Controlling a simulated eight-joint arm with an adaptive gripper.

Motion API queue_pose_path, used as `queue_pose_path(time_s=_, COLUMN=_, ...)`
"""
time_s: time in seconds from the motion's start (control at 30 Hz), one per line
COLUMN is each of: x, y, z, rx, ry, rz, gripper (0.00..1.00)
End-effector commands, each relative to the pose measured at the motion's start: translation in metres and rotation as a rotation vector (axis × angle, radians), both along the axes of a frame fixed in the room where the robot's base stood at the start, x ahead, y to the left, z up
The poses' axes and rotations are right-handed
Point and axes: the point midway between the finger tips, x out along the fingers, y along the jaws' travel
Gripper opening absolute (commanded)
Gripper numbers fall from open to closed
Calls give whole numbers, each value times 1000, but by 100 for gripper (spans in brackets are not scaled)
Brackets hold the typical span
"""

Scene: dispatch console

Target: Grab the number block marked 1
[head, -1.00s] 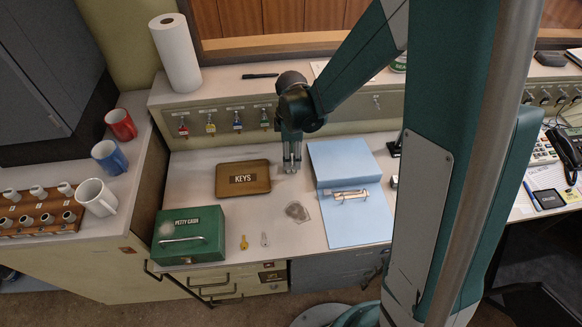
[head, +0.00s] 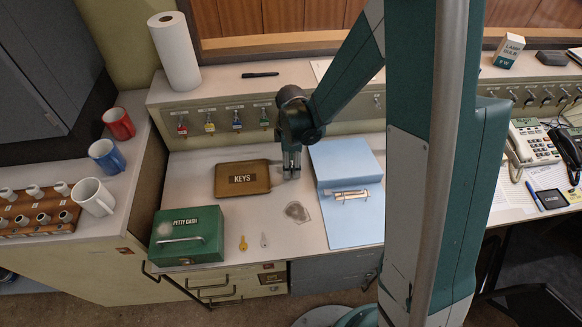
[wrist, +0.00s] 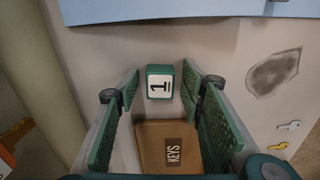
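The number block marked 1 (wrist: 160,82) shows in the wrist view as a small green block with a white face and a black 1. It sits between the tips of my gripper (wrist: 160,74), with a narrow gap on each side. My gripper is open, with one green-padded finger left and one right of the block. In the head view my gripper (head: 291,173) is low over the desk, between the KEYS tray and the blue binder. The block cannot be made out there, as the gripper covers that spot.
The brown KEYS tray (head: 242,190) is close left of my gripper; the blue binder (head: 346,165) is close right. A green petty cash box (head: 187,237), two keys (head: 242,243) and a grey patch (head: 297,211) lie nearer. A key-hook panel (head: 220,121) stands behind.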

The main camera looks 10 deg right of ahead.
Motion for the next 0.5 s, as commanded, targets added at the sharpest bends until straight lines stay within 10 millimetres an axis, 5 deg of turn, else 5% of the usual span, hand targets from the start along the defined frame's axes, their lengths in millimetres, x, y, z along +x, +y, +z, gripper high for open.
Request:
queue_pose_path(time_s=0.27, x=0, y=0, z=0, rx=0, ry=0, rz=0, gripper=39)
queue_pose_path(time_s=0.5, x=0, y=0, z=0, rx=0, ry=0, rz=0, gripper=12)
